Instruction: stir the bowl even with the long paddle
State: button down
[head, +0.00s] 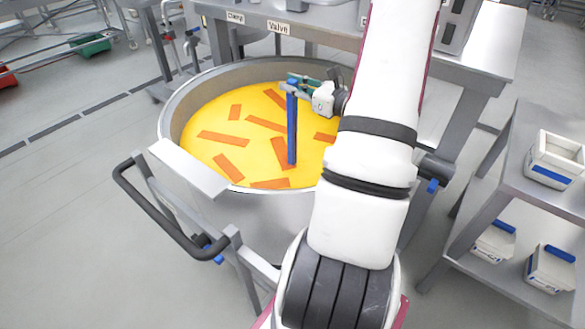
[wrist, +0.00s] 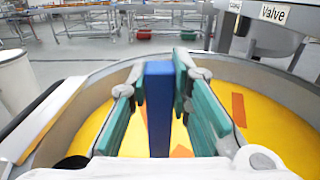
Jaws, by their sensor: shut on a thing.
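A large round metal bowl (head: 172,113) holds a yellow filling (head: 202,154) with several orange-brown strips (head: 223,138) scattered over its surface. My gripper (head: 291,88) is over the bowl, shut on the upper end of the blue long paddle (head: 292,130). The paddle stands nearly upright, and its lower end meets the filling by an orange strip. In the wrist view the green fingers of my gripper (wrist: 165,95) stand on either side of the blue paddle (wrist: 158,105). The paddle's lower end is hidden in the wrist view.
A black push handle (head: 165,225) and a flat pale plate (head: 188,167) are at the bowl's near left rim. A metal bench with a "Valve" label (head: 278,27) stands behind. A shelf (head: 500,180) with white bins (head: 555,160) is at right. The floor at left is clear.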

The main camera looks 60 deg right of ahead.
jog(key=s+p, duration=0.2)
jog(key=s, duration=0.7)
jog(key=w+d+b, duration=0.3)
jog(key=w+d, duration=0.4)
jog(key=w, duration=0.2)
jog(key=w+a+b, duration=0.3)
jog(key=w+a, duration=0.3)
jog(key=w, duration=0.3)
jog(key=s+a+p, duration=0.1)
jog(key=s+p, duration=0.1)
jog(key=s, duration=0.7)
